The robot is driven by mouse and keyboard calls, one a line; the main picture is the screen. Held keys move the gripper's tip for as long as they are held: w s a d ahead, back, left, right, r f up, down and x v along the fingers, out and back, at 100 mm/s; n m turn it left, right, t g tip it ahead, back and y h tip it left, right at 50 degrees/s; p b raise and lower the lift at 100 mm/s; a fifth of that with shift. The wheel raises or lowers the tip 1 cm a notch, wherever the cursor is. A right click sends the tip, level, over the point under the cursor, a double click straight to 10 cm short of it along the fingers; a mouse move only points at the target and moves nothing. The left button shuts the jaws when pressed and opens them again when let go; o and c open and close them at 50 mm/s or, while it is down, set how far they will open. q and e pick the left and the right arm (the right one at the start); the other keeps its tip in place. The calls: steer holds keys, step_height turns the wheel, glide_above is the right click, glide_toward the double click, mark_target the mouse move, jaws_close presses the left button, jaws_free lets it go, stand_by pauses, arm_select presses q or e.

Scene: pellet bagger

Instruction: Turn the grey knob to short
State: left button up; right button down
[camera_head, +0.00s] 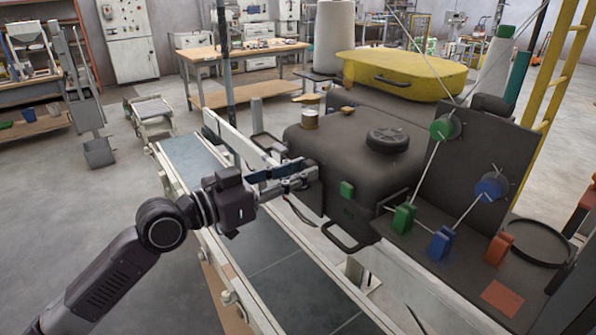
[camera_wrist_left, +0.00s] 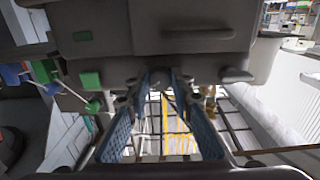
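My left gripper (camera_head: 312,173) reaches in from the left to the front left side of the dark grey machine (camera_head: 345,200). In the left wrist view its two blue-padded fingers (camera_wrist_left: 160,88) stand apart, tips close to the machine's underside in the picture. A small grey rounded part (camera_wrist_left: 162,77) shows between the tips; I cannot tell whether it is the grey knob or whether the fingers touch it. In the head view the gripper hides that spot. A dark round wheel (camera_head: 388,139) sits on top of the machine. No "short" marking is legible. My right gripper is not in view.
A conveyor (camera_head: 270,255) runs below my left arm. A green block (camera_head: 347,189) and dark handle (camera_head: 345,238) are on the machine's front. Green (camera_head: 404,219), blue (camera_head: 443,242) and orange (camera_head: 497,248) blocks stand at right. A yellow case (camera_head: 400,72) lies behind.

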arm_select(q)
jaws_close()
steer(key=shift+n+p, duration=3.2)
steer(key=shift+n, duration=2.8)
